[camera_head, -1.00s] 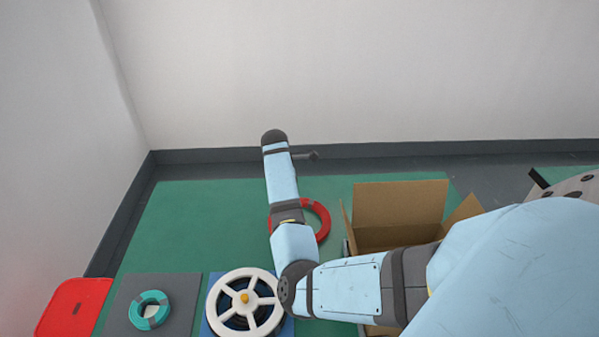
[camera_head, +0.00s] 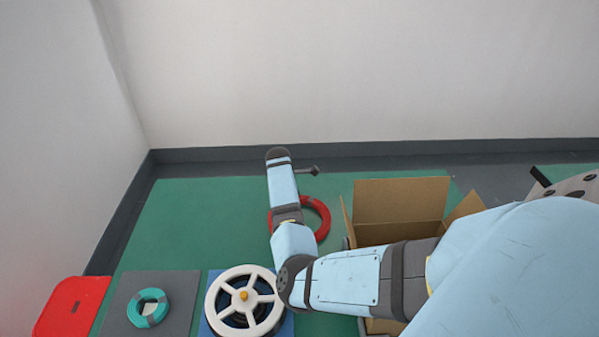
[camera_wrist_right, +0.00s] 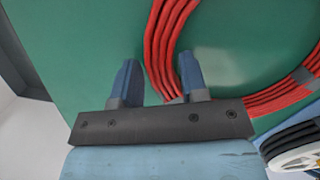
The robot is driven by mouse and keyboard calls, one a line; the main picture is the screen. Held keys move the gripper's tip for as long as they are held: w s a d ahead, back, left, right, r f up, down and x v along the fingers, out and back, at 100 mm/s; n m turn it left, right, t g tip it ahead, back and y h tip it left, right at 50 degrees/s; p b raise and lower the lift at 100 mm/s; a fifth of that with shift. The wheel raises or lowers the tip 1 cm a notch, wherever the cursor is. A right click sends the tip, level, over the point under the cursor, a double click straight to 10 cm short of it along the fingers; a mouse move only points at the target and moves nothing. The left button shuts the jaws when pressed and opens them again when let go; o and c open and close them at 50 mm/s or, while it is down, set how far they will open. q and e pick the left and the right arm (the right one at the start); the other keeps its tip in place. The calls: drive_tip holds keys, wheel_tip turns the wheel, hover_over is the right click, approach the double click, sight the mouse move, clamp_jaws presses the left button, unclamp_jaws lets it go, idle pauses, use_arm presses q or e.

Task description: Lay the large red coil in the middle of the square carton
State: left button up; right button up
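The large red coil (camera_head: 323,215) lies flat on the green surface, left of the carton in the head view, partly hidden by my right arm. In the right wrist view the red coil (camera_wrist_right: 158,35) shows as a bundle of strands with a grey band. My left gripper is out of view.
A white-spoked reel (camera_head: 212,303) sits on a blue mat at the front. A teal coil (camera_head: 136,306) lies on a grey mat (camera_head: 180,285) left of it. A red stool-like object (camera_head: 70,300) is far left. The green surface (camera_head: 200,215) is clear behind the mats.

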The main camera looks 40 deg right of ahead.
clamp_jaws()
drive_tip(key=shift+r, duration=0.15)
wheel_tip(320, 180, up, 20)
drive_tip(key=p, duration=0.2)
